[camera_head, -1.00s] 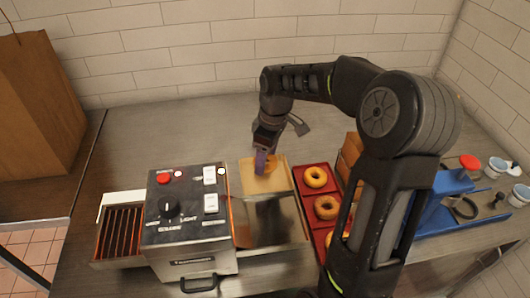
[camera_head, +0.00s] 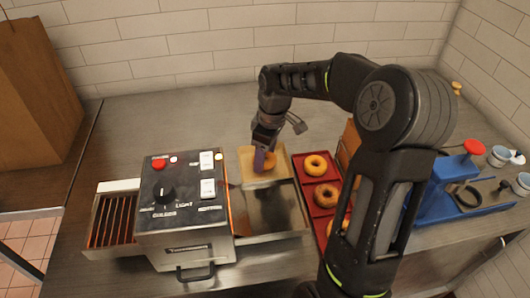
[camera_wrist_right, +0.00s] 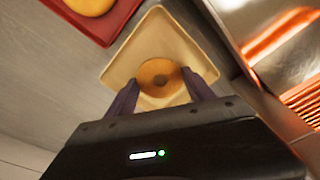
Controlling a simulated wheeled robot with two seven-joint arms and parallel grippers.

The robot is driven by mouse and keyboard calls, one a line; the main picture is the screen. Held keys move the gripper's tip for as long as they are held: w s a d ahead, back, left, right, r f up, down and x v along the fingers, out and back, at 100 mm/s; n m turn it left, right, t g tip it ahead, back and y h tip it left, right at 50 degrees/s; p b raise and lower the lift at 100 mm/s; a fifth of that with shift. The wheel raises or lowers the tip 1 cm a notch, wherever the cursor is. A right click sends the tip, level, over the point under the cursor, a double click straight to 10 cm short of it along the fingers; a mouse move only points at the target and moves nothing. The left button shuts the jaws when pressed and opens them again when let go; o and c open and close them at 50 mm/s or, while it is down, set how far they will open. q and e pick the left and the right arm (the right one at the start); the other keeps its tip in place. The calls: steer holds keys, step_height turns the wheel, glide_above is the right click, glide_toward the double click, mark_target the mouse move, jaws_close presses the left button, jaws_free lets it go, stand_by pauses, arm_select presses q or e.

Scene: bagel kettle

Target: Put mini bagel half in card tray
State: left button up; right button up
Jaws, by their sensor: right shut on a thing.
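The card tray (camera_head: 247,158) is a shallow, pale tan square tray on the table, just behind the toaster's metal chute. My right gripper (camera_head: 263,162) is over it with the fingers pointing down. The right wrist view shows its two dark fingers (camera_wrist_right: 162,95) shut on the mini bagel half (camera_wrist_right: 158,73), a golden-brown ring. The bagel half (camera_head: 270,161) is within the tray's outline, partly hidden by a finger in the head view. I cannot tell whether it touches the tray floor. My left gripper is not in view.
A toaster (camera_head: 182,215) with a hot grill side stands left of the tray. A red tray (camera_head: 321,211) with several bagels is to the right. A blue device (camera_head: 432,203) and small cups (camera_head: 500,155) are further right. Free table lies behind the tray.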

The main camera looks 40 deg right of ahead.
steer(key=shift+f, duration=0.65)
steer(key=o, duration=1.5)
steer(key=shift+o, duration=0.2)
steer(key=shift+o, duration=1.3)
steer(key=shift+r, duration=0.1)
step_height(320, 180, up, 7)
steer(key=p, duration=0.4)
steer(key=shift+p, duration=0.35)
